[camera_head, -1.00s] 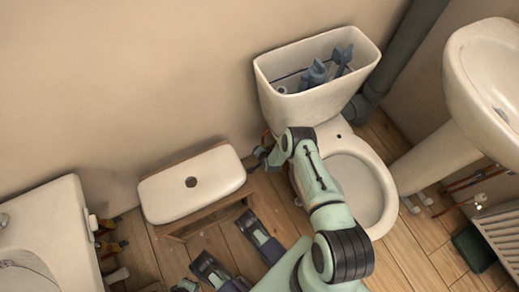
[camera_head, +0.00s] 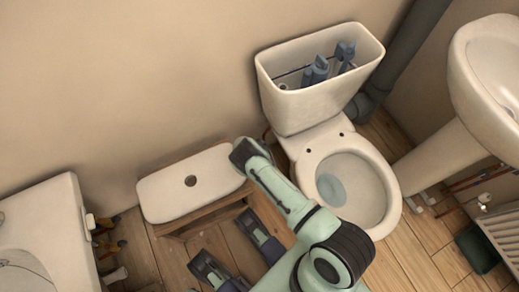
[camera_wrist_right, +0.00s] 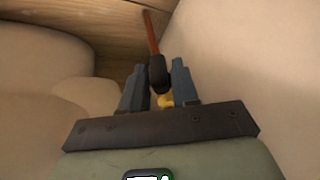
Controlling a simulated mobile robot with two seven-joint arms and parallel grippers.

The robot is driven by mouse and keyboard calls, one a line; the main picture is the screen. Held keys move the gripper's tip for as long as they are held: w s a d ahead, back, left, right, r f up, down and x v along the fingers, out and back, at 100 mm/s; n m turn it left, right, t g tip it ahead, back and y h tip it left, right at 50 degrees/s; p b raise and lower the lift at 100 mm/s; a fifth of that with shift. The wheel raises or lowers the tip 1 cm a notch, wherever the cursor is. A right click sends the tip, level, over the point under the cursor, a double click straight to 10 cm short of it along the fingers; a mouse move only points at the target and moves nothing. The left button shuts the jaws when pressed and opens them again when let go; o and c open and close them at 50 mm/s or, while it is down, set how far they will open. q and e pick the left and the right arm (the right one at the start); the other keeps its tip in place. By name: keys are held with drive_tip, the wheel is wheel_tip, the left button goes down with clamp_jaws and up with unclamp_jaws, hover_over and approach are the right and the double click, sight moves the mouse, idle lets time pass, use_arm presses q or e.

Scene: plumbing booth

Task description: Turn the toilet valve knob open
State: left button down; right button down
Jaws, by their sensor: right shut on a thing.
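The toilet (camera_head: 352,185) stands at centre right in the head view, under its open cistern (camera_head: 315,105). The valve is to the left of the bowl, hidden behind my right wrist in that view. In the right wrist view a dark valve knob (camera_wrist_right: 158,76) sits between the two blue-grey fingers of my right gripper (camera_wrist_right: 159,66), which is shut on it. A yellow fitting (camera_wrist_right: 165,101) shows below the knob and a copper-coloured pipe (camera_wrist_right: 150,32) runs above it. My left gripper (camera_head: 220,236) has its fingers wide apart, empty, above the floor.
A wooden stool (camera_head: 205,214) bears a white cistern lid (camera_head: 190,182) left of my right wrist. A white basin (camera_head: 487,80) stands at the right by a radiator (camera_head: 505,222). A white fixture (camera_head: 45,230) is at the left. Wooden floor (camera_head: 428,250) is bare in front of the toilet.

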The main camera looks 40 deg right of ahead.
drive_tip(key=shift+w+g, duration=0.1)
drive_tip(key=shift+g, duration=0.2)
idle(0.4)
drive_tip(key=c, duration=1.1)
unclamp_jaws()
drive_tip(key=shift+o, duration=0.2)
drive_tip(key=shift+s+d+t, duration=0.1)
drive_tip(key=shift+s+t, duration=0.1)
drive_tip(key=shift+t, duration=0.3)
drive_tip(key=shift+t, duration=0.3)
